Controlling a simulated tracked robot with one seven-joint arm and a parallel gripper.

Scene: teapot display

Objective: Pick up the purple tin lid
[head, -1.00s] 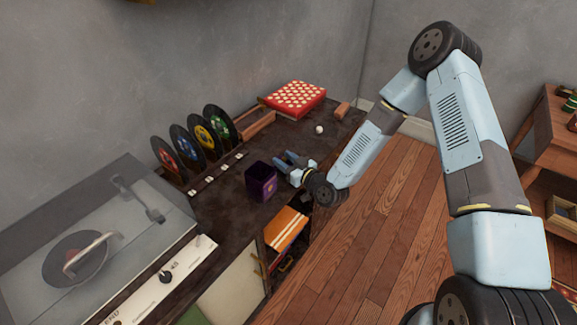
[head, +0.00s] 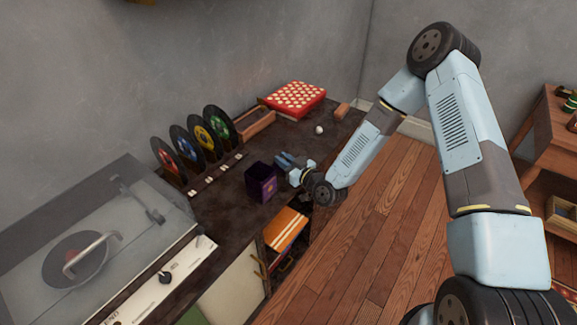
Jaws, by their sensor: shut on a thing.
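The purple tin (head: 264,188) stands on the dark cabinet top, near its front edge, with a small gold mark on its side. Its top is dark, and I cannot clearly tell the purple lid from the body. My gripper (head: 283,161) is low over the cabinet, at the tin's upper right, with its blue fingers pointing left. It is shut on the lid at the tin, but the contact is small and partly hidden.
Several records (head: 190,150) stand in a rack behind the tin. A turntable (head: 90,255) is at the left. A red spotted box (head: 296,97) and a small white ball (head: 319,130) are farther back. An orange striped item (head: 285,228) is on the shelf below.

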